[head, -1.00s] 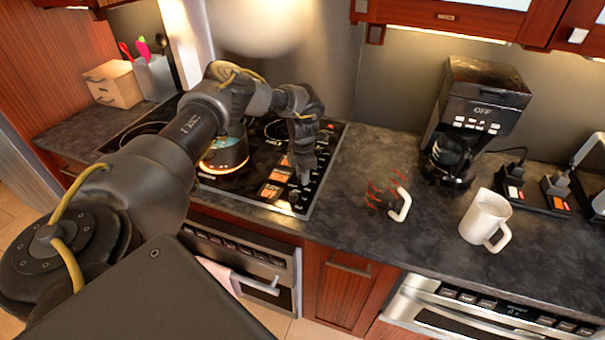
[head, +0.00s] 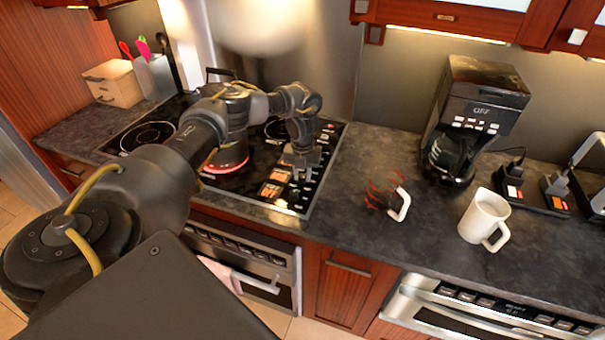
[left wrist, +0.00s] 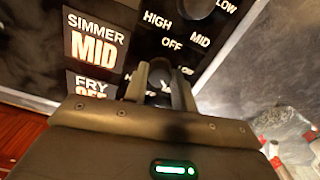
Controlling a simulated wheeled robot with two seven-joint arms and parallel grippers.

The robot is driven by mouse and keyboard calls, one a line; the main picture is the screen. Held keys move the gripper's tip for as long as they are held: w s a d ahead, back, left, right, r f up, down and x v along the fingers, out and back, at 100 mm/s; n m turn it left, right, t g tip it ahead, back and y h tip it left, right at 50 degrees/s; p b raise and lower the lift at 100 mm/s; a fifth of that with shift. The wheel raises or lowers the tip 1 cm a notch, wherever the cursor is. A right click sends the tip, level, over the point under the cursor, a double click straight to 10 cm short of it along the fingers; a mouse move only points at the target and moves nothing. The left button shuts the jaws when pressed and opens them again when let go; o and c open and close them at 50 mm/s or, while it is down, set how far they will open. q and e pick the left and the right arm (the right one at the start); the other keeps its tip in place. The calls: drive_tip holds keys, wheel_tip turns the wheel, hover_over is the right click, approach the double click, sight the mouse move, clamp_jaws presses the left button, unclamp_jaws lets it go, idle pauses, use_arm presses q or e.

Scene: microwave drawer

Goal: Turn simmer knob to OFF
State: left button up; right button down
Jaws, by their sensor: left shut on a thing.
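My left gripper (head: 302,170) is over the control panel at the right side of the black cooktop (head: 325,160). In the left wrist view, its two fingers (left wrist: 162,88) stand on either side of a dark knob (left wrist: 160,74) and grip it. The knob's pointer is hidden. A lit label (left wrist: 95,42) to its left reads SIMMER MID. A label below it starts with FRY (left wrist: 90,84) and is partly hidden. Another knob (left wrist: 198,8) sits above, with HIGH, OFF, MID and LOW around it. My right gripper is out of view.
A burner (head: 226,164) glows red under my left arm. Bare counter (head: 350,175) lies beside the cooktop.

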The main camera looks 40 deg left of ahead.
use_arm(q)
drive_tip(key=n+p, duration=0.1)
drive_tip(key=n, duration=0.5)
drive_tip(key=shift+n, duration=0.3)
drive_tip(key=n+p, duration=0.2)
drive_tip(key=n, duration=0.4)
drive_tip(key=shift+r, duration=0.1)
drive_tip(key=n+p, duration=0.2)
drive_tip(key=n, duration=0.2)
drive_tip(key=shift+n+p, duration=0.3)
drive_tip(key=shift+n, duration=0.1)
drive_tip(key=n+p, duration=0.1)
drive_tip(key=n, duration=0.1)
drive_tip(key=shift+n, duration=0.4)
drive_tip(key=shift+n+p, duration=0.3)
drive_tip(key=shift+n, duration=2)
drive_tip(key=o, duration=1)
